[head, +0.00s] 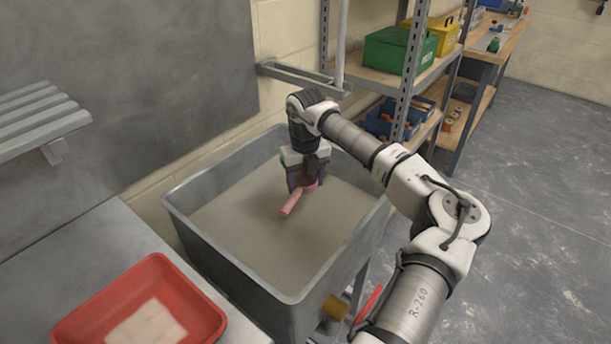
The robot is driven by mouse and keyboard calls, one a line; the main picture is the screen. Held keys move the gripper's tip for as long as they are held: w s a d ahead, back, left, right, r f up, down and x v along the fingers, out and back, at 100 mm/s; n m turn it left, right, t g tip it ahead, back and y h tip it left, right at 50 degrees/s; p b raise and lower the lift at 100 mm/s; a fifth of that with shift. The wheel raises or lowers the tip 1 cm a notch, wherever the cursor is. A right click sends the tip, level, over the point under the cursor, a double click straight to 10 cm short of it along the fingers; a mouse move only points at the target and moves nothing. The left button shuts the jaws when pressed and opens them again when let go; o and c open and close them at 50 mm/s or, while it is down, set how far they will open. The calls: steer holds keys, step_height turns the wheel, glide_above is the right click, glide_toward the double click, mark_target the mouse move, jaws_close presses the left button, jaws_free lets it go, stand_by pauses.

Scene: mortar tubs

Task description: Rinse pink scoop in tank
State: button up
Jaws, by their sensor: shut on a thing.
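The pink scoop (290,205) is in the grey tank (212,254), toward its back right part. Its handle points down and left toward the middle of the tank. My gripper (304,186) reaches down inside the tank walls and is shut on the pink scoop. The tank holds a flat grey-brown surface (240,225). The scoop is at or just above this surface; I cannot tell whether it touches. The scoop's bowl is partly hidden by my gripper's fingers.
A red tub (194,303) with pale material stands on a grey bench (95,238) at left. A wall bracket (300,78) juts out behind the tank. A metal shelf (372,84) with green (398,52) and yellow (440,32) boxes stands behind my arm. Floor at right is clear.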

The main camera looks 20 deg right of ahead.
steer(key=shift+f+b, duration=3.4)
steer(key=shift+f, duration=3.25)
steer(key=shift+r+p, duration=5.5)
steer(key=shift+r, duration=4.65)
